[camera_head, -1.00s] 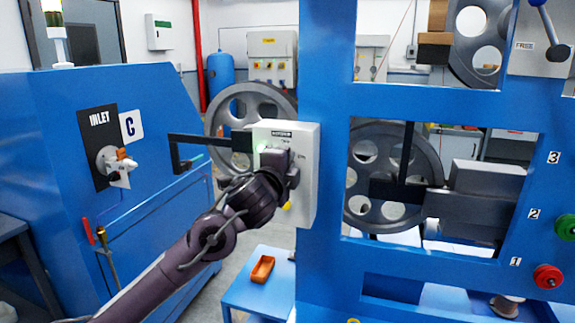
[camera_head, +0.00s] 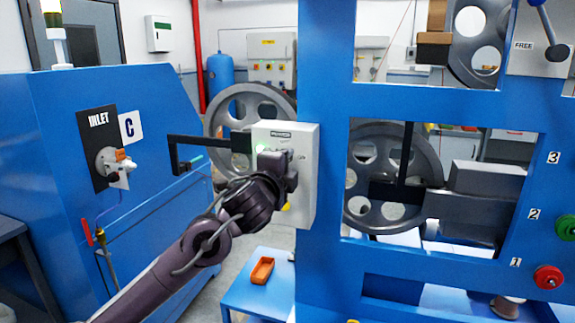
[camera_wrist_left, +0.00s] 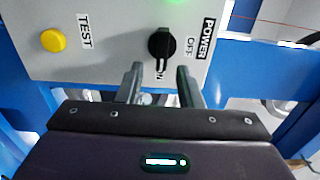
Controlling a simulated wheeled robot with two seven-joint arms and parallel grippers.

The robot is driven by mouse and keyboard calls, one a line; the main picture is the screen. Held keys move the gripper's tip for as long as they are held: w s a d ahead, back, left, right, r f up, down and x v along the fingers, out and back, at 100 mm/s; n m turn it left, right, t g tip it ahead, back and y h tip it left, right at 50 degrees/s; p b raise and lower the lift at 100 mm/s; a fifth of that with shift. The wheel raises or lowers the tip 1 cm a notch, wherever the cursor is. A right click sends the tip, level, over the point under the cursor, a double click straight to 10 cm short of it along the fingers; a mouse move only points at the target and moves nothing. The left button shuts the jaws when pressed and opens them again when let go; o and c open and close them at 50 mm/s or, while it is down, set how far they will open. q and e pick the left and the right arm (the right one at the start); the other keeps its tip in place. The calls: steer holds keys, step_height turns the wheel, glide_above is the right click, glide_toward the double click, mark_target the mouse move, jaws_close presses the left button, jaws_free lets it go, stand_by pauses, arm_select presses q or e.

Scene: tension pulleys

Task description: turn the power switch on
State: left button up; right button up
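The power switch is a black rotary knob (camera_wrist_left: 162,43) on a pale grey control box (camera_head: 307,165). My left gripper (camera_head: 284,160) is in front of the box and hides the knob in the head view. In the wrist view the gripper's fingers (camera_wrist_left: 160,70) are apart and empty, with their tips just short of the knob, one to each side. A green lamp (camera_head: 264,149) glows on the box. My right gripper is not in view.
A yellow TEST button (camera_wrist_left: 53,40) is on the same box. A black bracket (camera_head: 205,140) reaches to the left of the box. The blue machine frame (camera_head: 328,60) stands close at the right. A small blue table (camera_head: 240,290) with an orange tray (camera_head: 262,270) is below.

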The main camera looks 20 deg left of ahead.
arm_select(q)
steer(key=s+b, duration=0.1)
steer(key=s, duration=0.5)
steer(key=shift+s, duration=0.35)
steer(key=shift+a+f, duration=0.1)
steer(key=shift+a, duration=0.05)
